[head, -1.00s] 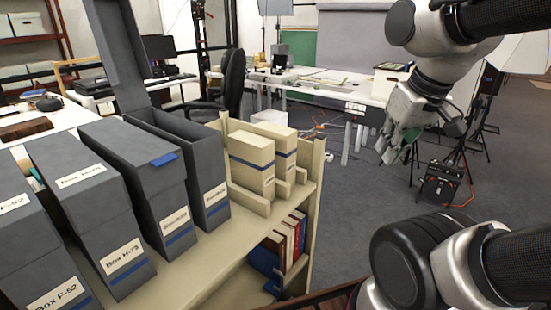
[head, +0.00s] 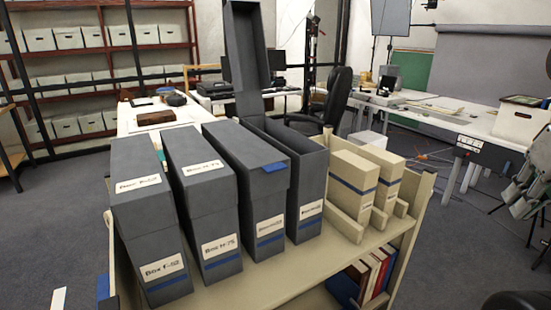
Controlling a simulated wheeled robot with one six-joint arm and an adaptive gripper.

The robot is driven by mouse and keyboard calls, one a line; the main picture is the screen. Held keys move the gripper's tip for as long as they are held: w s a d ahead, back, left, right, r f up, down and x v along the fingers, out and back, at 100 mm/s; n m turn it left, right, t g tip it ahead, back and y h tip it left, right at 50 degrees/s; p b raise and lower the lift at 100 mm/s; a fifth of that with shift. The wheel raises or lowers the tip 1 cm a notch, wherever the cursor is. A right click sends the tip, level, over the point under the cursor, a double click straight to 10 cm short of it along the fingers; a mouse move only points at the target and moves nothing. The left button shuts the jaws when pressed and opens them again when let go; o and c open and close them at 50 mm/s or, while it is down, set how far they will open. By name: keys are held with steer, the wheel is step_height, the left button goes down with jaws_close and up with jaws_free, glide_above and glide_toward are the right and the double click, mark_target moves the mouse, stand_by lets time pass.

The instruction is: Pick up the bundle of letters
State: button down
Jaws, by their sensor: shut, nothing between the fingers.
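I cannot make out a bundle of letters in the head view. Several grey archival boxes stand upright in a row on a cream cart (head: 270,276). They include Box F-52 (head: 158,235), Box H-75 (head: 212,215) and a box with a blue tab (head: 262,205). The rightmost grey box (head: 312,190) is open, its lid (head: 245,45) standing up behind; its inside is mostly hidden. My gripper (head: 522,195) is partly in view at the right edge, shut and empty, well apart from the boxes.
Two cream boxes (head: 350,185) stand in a low holder at the cart's right end, with books (head: 368,278) below. Behind are a white table with a brown object (head: 153,118), a black chair (head: 335,95) and shelving (head: 85,55).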

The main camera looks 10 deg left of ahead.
mark_target(384, 154)
steer(key=c, duration=2.2)
jaws_free()
